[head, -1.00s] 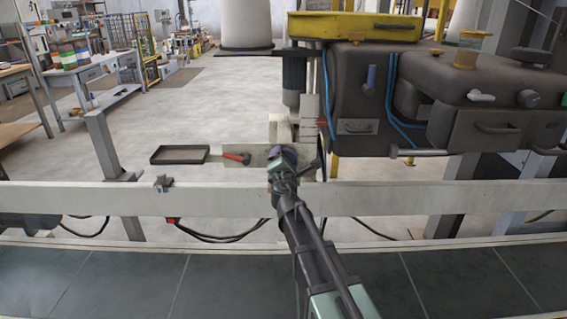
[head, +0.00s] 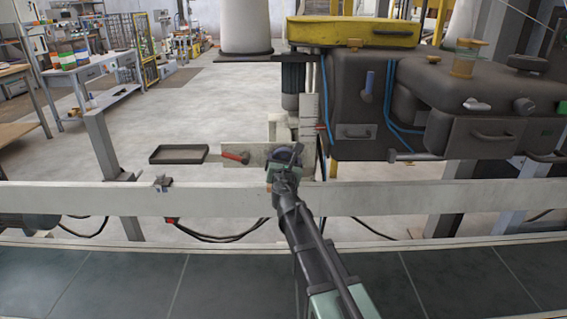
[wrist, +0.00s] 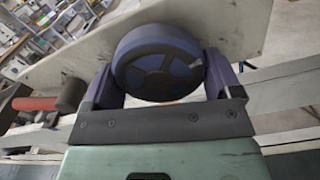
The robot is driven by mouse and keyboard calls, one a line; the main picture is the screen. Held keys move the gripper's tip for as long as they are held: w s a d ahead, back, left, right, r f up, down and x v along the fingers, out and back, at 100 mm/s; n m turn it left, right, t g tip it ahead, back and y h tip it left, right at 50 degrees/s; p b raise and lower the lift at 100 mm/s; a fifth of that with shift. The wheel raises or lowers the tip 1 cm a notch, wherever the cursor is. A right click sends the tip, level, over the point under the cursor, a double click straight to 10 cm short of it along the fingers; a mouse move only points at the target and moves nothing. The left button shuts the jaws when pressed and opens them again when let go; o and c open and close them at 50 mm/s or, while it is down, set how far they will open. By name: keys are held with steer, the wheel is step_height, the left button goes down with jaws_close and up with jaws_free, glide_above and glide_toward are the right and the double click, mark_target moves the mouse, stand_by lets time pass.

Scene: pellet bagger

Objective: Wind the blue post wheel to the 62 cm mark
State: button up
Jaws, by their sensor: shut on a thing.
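The dark blue post wheel (wrist: 157,62) sits between my gripper's two fingers in the wrist view. My gripper (wrist: 160,78) is shut on its rim, one finger on each side. In the head view my gripper (head: 285,158) is at the pale plate beside the post, and it hides most of the wheel. A pale scale strip (head: 309,105) stands on the post above. A small red mark (head: 320,128) shows at its right edge. The scale's numbers are too small to read.
A dark machine head (head: 350,100) with a yellow top (head: 352,32) hangs right of the post. A red-handled lever (head: 235,157) sits left of the wheel on the plate. A dark tray (head: 179,154) lies farther left. A pale rail (head: 420,200) crosses in front.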

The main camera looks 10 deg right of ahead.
stand_by(0.3)
steer(key=o, duration=0.8)
steer(key=shift+c, duration=0.2)
steer(key=shift+s, duration=0.1)
steer(key=s+a, duration=0.2)
steer(key=s, duration=0.8)
steer(key=shift+s, duration=0.25)
